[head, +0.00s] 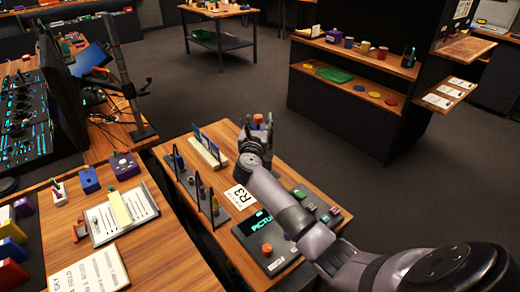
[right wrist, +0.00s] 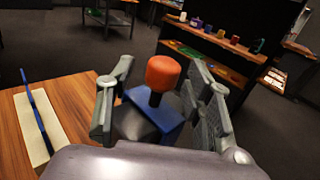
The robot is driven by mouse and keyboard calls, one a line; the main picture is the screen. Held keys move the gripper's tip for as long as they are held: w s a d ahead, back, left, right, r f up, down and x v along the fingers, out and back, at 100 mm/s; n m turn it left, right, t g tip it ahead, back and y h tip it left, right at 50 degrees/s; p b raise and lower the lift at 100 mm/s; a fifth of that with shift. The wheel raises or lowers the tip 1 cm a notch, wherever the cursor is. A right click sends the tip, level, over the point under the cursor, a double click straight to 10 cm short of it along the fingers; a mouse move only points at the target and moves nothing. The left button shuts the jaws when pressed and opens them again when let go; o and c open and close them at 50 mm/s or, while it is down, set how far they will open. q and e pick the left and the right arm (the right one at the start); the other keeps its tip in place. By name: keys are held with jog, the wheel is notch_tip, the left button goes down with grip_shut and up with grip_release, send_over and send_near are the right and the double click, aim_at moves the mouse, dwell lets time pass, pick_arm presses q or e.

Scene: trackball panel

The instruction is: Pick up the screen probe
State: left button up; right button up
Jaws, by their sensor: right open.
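I cannot tell for certain which thing is the screen probe. A rounded orange knob (right wrist: 163,72) on a short dark stem rises from a blue block (right wrist: 165,122) in the right wrist view. My right gripper (right wrist: 160,85) is open, with one finger on each side of the knob and visible gaps to it. In the head view the same gripper (head: 257,132) is at the far right part of the small wooden table (head: 172,150), partly hiding the block. The trackball panel (head: 268,262), with a lit screen and an orange ball, is at the table's near end. My left gripper is not in view.
A pale holder with blue upright pieces (head: 208,152) and a grey rack with dark hoops (head: 213,205) stand left of my right arm. A card marked R3 (head: 240,196) lies between rack and arm. Dark shelves (head: 345,105) stand beyond; the floor between is clear.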

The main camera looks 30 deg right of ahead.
grip_shut()
dwell(0.5)
jog(key=shift+r, duration=0.1)
dwell(0.4)
